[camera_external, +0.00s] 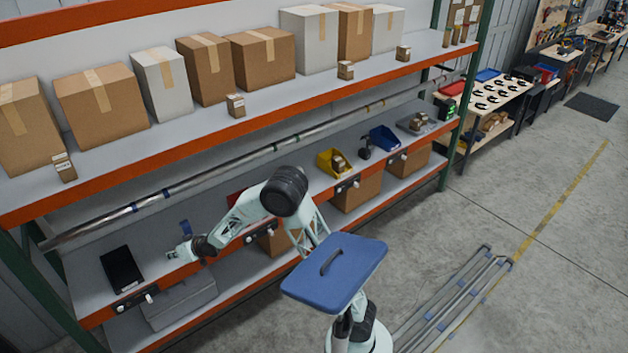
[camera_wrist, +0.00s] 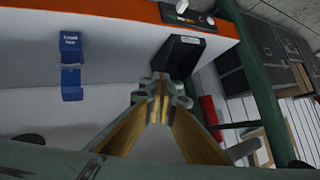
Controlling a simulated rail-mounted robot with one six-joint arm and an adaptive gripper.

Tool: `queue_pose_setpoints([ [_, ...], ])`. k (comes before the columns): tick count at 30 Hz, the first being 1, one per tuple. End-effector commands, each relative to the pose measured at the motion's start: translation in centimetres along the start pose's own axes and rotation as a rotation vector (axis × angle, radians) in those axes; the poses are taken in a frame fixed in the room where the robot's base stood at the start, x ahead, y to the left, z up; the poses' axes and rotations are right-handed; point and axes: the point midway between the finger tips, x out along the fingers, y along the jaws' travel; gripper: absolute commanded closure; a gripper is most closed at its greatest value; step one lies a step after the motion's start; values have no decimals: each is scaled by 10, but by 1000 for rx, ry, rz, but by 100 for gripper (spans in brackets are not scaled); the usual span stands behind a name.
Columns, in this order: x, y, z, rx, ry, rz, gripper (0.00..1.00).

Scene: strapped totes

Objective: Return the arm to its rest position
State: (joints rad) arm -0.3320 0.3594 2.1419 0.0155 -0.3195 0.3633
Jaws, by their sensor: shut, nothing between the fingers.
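My gripper (camera_external: 172,256) is at the front of the middle shelf (camera_external: 160,240), at the left of the external view. The arm reaches left and low from its base. The fingers are shut and empty in the wrist view (camera_wrist: 158,98), their tips together. A black open box (camera_external: 122,268) lies on the shelf left of the gripper, apart from it. The black box shows just beyond the fingertips in the wrist view (camera_wrist: 182,55).
The orange shelf beam (camera_external: 92,318) runs close under the gripper. A metal rail (camera_external: 150,195) crosses behind the arm. Cartons (camera_external: 103,103) line the upper shelf. A blue panel with a dark handle (camera_external: 352,285) is by my base. The floor at right (camera_external: 520,200) is mostly clear.

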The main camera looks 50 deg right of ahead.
Motion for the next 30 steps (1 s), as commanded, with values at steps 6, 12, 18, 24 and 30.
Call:
queue_pose_setpoints([
  [6, -44, 21, -5, -12, -33, 33, 100],
  [12, -83, 39, -4, -24, -68, 63, 100],
  [18, -123, 56, 0, -35, -103, 91, 100],
  [24, -164, 74, 7, -45, -140, 118, 100],
  [30, -205, 90, 17, -55, -177, 144, 100],
])
